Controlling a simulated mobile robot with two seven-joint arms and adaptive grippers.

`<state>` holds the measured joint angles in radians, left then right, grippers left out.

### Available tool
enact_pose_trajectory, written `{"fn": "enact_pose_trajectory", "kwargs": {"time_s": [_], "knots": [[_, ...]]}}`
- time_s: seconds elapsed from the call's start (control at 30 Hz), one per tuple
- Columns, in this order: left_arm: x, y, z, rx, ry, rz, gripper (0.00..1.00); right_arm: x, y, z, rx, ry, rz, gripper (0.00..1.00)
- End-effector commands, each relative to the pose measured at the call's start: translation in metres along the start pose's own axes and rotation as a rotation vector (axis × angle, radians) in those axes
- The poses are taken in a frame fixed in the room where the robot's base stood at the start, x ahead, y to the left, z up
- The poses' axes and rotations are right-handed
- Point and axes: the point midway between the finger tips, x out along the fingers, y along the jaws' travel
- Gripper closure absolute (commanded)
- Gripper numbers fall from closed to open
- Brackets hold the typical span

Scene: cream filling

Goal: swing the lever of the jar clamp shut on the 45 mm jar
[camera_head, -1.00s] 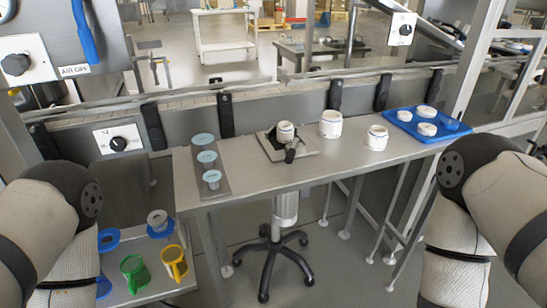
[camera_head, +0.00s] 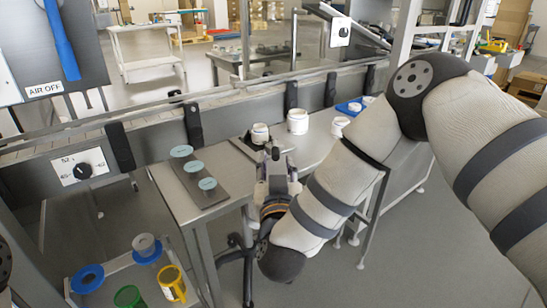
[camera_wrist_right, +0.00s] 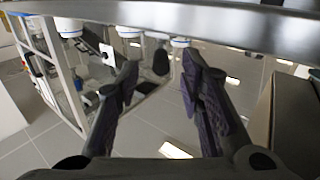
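A small white jar (camera_head: 260,132) stands upright in the jar clamp, whose base plate (camera_head: 238,146) lies on the table. The clamp's dark lever is close to my right gripper's fingers and I cannot separate it clearly from them. My right gripper (camera_head: 277,157) is at the table's front edge, just in front of the clamp. In the right wrist view its two fingers (camera_wrist_right: 158,92) are spread, with nothing between them. Whether a finger touches the lever cannot be told. My left gripper is outside the views.
A larger white jar (camera_head: 297,122) and another jar (camera_head: 340,126) stand right of the clamp, with a blue tray (camera_head: 345,107) beyond. A lower shelf holds blue, green and yellow items (camera_head: 171,283). Table edge (camera_head: 232,202) is close to my gripper.

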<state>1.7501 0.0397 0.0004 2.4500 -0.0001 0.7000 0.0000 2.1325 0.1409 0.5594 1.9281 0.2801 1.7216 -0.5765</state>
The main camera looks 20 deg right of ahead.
Motion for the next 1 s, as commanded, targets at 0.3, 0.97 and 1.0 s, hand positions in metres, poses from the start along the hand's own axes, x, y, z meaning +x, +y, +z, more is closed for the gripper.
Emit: {"fn": "enact_pose_trajectory", "kwargs": {"time_s": [0.3,0.97,1.0], "knots": [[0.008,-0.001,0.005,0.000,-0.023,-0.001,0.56,0.040,0.000,0.001,0.000,-0.003,-0.002,0.65],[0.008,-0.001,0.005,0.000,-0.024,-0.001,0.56,0.041,0.000,0.001,0.000,-0.002,-0.005,1.00],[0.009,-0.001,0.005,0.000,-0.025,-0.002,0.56,0.043,0.000,0.002,0.000,-0.003,-0.008,1.00]]}}
